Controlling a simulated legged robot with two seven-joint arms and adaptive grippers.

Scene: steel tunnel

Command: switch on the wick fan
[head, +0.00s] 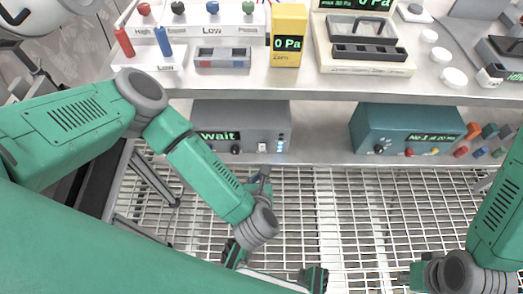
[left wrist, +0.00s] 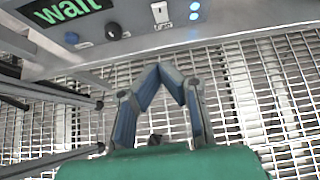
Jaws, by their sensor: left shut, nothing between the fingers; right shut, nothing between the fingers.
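No label naming a wick fan is readable. A grey box (head: 218,115) on the lower level shows a green "wait" display (head: 219,136). Its front carries a dark round knob (head: 236,150), a small white switch (head: 262,147) and a column of blue lights at the right end. The left wrist view also shows the knob (left wrist: 113,31) and the white switch (left wrist: 160,14). My left gripper (head: 264,170) is shut and empty, just in front of and below the switch, with a visible gap. Its blue-padded fingers meet in the wrist view (left wrist: 172,70).
A teal box (head: 405,130) with a knob and a text display stands to the right on the lower level. The shelf above (head: 290,85) holds gauges, a yellow "0 Pa" meter (head: 288,35) and other items. A metal grating (head: 345,210) lies below in front.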

